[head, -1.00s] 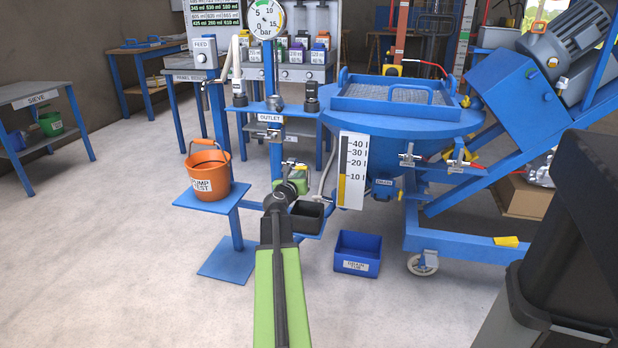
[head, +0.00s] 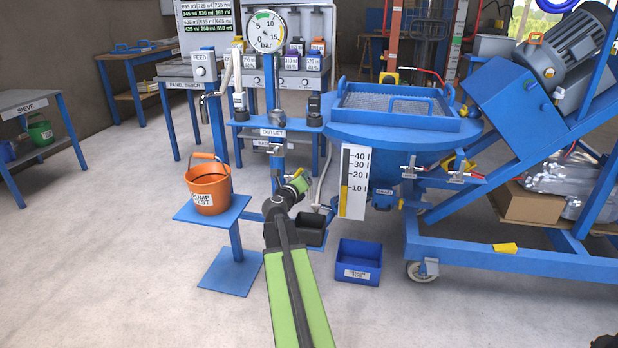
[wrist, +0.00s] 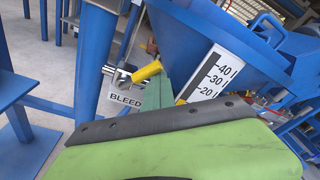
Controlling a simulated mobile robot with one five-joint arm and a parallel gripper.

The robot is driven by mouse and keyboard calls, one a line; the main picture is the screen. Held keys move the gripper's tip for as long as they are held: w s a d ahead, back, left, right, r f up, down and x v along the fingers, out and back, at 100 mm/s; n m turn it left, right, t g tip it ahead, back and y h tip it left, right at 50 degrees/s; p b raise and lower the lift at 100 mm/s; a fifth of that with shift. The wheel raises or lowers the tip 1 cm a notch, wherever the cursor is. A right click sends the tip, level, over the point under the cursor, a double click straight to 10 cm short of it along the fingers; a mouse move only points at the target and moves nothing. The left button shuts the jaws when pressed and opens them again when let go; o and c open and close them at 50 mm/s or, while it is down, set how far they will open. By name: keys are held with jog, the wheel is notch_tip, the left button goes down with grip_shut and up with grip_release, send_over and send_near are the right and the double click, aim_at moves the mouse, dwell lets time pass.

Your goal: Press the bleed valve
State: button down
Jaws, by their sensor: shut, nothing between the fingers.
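The bleed valve (wrist: 118,77) shows in the wrist view as a small metal valve with a yellow lever (wrist: 147,70), above a white label (wrist: 125,101) reading BLEED. My gripper (wrist: 157,88) is shut and empty. Its green tip overlaps the picture just below and right of the yellow lever; I cannot tell whether they touch. In the head view my gripper (head: 299,186) is at the stand under the outlet, and it hides most of the valve. A bit of yellow (head: 298,172) shows just above the green tip.
A pressure gauge (head: 265,32) tops the stand. An orange bucket (head: 209,188) stands on a blue plate at left. A black tub (head: 310,230) and a blue bin (head: 359,262) are below right. The hopper scale (head: 353,182) is close at right. Floor at left is clear.

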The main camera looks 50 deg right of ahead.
jog(key=shift+w+a+r+p, duration=0.35)
jog(key=shift+w+a+r, duration=0.15)
jog(key=shift+w, duration=0.25)
jog(key=shift+w+a+r, duration=0.25)
jog(key=shift+w, duration=0.4)
jog(key=shift+w+a+p, duration=0.1)
jog(key=shift+w+p, duration=0.15)
jog(key=shift+p, duration=0.05)
jog(key=s+d, duration=0.3)
jog(key=f+v, duration=0.1)
jog(key=v, duration=0.9)
jog(key=shift+s+a, duration=0.25)
jog(key=shift+s, duration=0.05)
